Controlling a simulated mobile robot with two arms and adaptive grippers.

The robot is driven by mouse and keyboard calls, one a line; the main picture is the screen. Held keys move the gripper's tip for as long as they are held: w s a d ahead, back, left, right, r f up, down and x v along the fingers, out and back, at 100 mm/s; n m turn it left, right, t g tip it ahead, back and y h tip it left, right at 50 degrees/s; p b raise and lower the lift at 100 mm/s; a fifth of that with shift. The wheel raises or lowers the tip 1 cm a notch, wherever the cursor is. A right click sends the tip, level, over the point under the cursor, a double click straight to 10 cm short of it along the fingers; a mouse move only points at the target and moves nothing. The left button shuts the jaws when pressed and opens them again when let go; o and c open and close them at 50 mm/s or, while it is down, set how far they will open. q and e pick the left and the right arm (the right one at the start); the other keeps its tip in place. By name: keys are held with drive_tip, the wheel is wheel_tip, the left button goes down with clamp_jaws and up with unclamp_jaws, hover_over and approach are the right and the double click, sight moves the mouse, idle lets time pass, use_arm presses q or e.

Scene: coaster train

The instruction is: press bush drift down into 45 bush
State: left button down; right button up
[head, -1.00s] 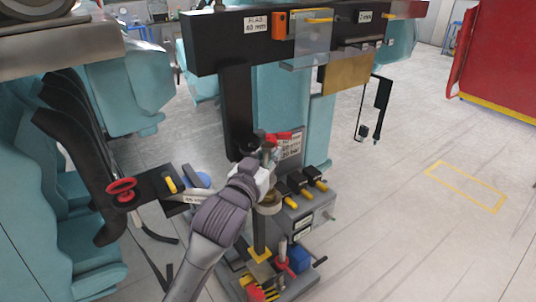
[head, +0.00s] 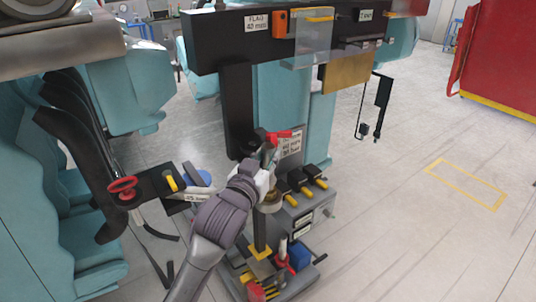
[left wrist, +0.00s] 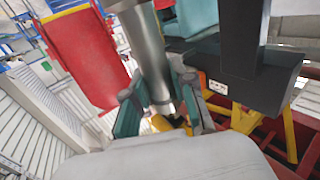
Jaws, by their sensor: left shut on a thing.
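My left gripper (head: 268,163) is at the post of the black press-like stand and is shut on a grey metal cylinder, which looks like the bush drift. In the left wrist view the cylinder (left wrist: 147,50) stands slightly tilted between the two dark green fingers (left wrist: 160,110). A brass-coloured round piece (head: 272,203), possibly the 45 bush, shows just below the gripper, partly hidden by my wrist. I cannot tell whether the drift touches it. My right gripper is not in view.
A red lever (head: 279,135) and a labelled plate (head: 291,143) are close behind the gripper. A block with yellow-tipped pieces (head: 300,184) stands to the right. A black shelf (head: 150,187) with red-handled and yellow tools is at left.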

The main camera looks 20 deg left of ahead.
use_arm(q)
drive_tip(key=shift+p, duration=0.3)
idle(1.1)
drive_tip(key=shift+f+b, duration=0.7)
drive_tip(key=shift+f, duration=0.4)
idle(0.9)
